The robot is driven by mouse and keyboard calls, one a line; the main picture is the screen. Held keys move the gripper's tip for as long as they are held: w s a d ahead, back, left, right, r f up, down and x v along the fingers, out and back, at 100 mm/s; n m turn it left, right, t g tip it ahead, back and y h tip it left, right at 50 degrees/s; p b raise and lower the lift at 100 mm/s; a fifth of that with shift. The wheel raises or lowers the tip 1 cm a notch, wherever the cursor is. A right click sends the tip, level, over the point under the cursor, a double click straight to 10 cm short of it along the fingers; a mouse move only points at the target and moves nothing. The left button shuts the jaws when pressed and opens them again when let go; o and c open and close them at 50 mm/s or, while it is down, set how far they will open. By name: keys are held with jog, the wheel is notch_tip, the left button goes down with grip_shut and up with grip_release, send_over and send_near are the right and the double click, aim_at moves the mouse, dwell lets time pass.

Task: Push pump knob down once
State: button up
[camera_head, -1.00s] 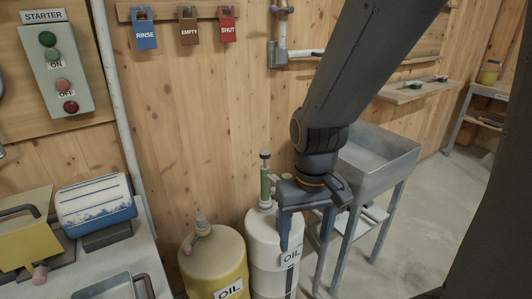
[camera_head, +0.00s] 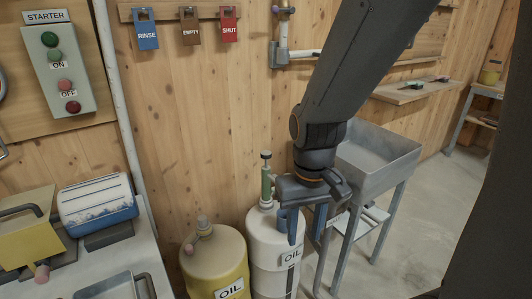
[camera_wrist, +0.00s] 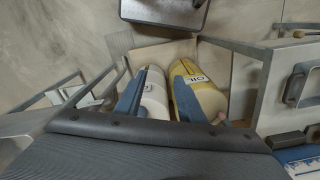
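The pump knob (camera_head: 266,155) is a small dark cap on top of a slim pump with a green body (camera_head: 267,182). The pump stands upright on a white oil drum (camera_head: 262,243). My gripper (camera_head: 305,240) points down, to the right of the pump and in front of the drum's upper right side. Its two blue fingers are apart and hold nothing. The gripper does not touch the knob. In the wrist view, the open fingers (camera_wrist: 158,90) reach toward the white drum (camera_wrist: 154,95). I cannot make out the knob in that view.
A yellow oil drum (camera_head: 214,262) with its own capped top stands left of the white one. A grey sink stand (camera_head: 372,160) is close on the right. A wooden wall is behind; a grey bench (camera_head: 153,246) is at left.

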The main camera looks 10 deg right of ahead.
jog(key=shift+n, duration=0.8)
jog(key=w+r+p, duration=0.2)
jog(key=w, duration=0.4)
jog(key=w+r+p, duration=0.1)
jog(key=w+r, duration=0.1)
jog(key=w, duration=0.3)
jog(key=w+r+p, duration=0.2)
jog(key=w+r, duration=0.1)
jog(key=w, duration=0.3)
jog(key=shift+w+p, duration=0.35)
grip_shut()
jog(key=n+g+p, duration=0.1)
jog(key=n+p, duration=0.1)
jog(key=p, duration=0.6)
send_near(266, 153)
jog(key=shift+w+a+r, duration=0.1)
jog(key=shift+w+r, duration=0.05)
jog(key=shift+r, duration=0.3)
jog(key=shift+s+f+b, duration=0.15)
jog(key=shift+f+b, duration=0.1)
jog(key=shift+f, duration=1.5)
jog(key=shift+s+f+b, duration=0.15)
jog(key=shift+f+b, duration=0.05)
jog(key=shift+f, duration=1.55)
jog(key=shift+f, duration=0.1)
